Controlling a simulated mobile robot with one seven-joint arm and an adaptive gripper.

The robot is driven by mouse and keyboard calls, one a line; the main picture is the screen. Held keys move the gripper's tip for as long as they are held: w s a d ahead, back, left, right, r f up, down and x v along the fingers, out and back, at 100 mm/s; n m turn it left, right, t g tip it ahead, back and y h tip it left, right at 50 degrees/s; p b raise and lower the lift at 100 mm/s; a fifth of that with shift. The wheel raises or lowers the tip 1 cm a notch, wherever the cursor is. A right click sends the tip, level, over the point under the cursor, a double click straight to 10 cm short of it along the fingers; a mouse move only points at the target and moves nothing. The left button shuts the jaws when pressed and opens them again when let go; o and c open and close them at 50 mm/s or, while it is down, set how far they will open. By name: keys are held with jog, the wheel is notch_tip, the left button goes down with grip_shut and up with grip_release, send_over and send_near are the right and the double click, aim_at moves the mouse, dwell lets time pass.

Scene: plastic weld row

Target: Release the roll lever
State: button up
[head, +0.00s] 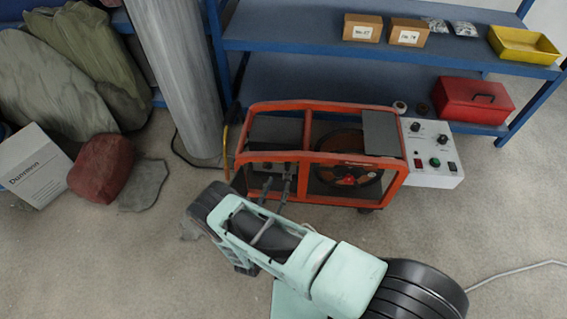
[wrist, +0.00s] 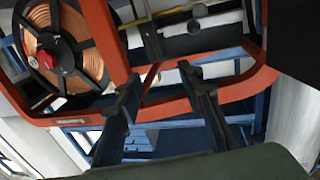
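The orange-framed wire machine (head: 307,155) stands on the floor, with a wire spool (head: 347,172) in its right part. The spool also shows at the upper left of the wrist view (wrist: 88,62). My gripper (head: 277,179) is at the near left side of the frame. In the wrist view my gripper (wrist: 160,77) is open, its two fingers apart with nothing between them. Beyond the fingertips, at the top, is a grey mechanism with a round dark knob (wrist: 194,26). I cannot tell which part of it is the roll lever.
A white control box (head: 432,165) with knobs and buttons is fixed to the machine's right end. A blue shelf (head: 300,75) stands behind, holding a red toolbox (head: 473,101). A grey column (head: 180,80) and a red sack (head: 101,168) are at left. The floor in front is open.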

aim_at(286, 164)
jog(key=b+x, duration=0.2)
jog(key=x, duration=0.8)
jog(key=shift+w, duration=0.1)
jog(key=shift+c, duration=0.2)
grip_shut()
